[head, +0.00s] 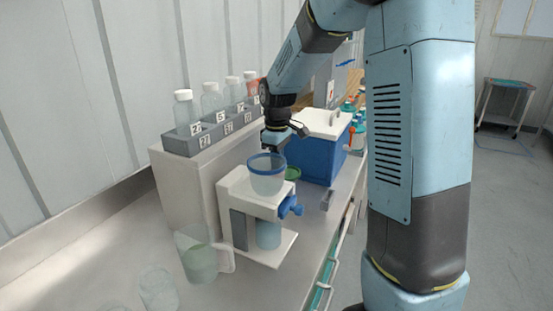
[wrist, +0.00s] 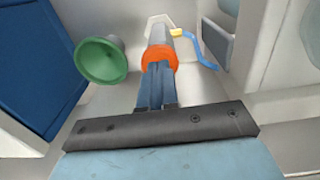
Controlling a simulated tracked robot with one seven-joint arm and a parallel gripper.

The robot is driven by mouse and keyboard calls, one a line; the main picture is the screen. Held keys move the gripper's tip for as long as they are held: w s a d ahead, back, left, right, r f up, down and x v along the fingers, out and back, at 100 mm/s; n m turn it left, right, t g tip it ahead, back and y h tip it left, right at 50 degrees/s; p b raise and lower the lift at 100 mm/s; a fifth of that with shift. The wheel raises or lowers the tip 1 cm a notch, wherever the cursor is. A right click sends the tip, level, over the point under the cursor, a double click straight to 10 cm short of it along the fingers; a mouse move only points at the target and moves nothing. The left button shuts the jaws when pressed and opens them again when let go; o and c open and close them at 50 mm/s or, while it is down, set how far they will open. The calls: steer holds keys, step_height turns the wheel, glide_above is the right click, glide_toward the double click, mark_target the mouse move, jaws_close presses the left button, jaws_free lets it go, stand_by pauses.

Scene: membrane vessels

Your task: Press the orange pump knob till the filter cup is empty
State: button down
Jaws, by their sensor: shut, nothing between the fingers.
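The filter cup (head: 267,178), clear with a blue rim, sits on a white stand (head: 238,193). It looks pale bluish inside; I cannot tell its liquid level. A vessel with bluish liquid (head: 268,235) stands under it. The orange pump knob (wrist: 158,57) is on the end of a grey cylinder (wrist: 160,35) in the wrist view; I cannot make it out in the head view. My gripper (wrist: 157,70) is shut and empty, its fingertips overlapping the knob's near edge; I cannot tell whether they touch. In the head view my gripper (head: 279,138) is behind and above the cup.
A green funnel-like piece (wrist: 101,60) is left of the knob. A blue handle (head: 290,206) sticks out from the stand. A blue box with a white lid (head: 318,150) is behind. A jug (head: 198,256) and a beaker (head: 158,290) stand at front left. Numbered bottles line a rack (head: 205,135).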

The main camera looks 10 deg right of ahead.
steer(key=shift+s+f, duration=0.2)
steer(key=shift+f, duration=0.1)
step_height(320, 180, up, 14)
steer(key=shift+w+r, duration=0.25)
stand_by(0.9)
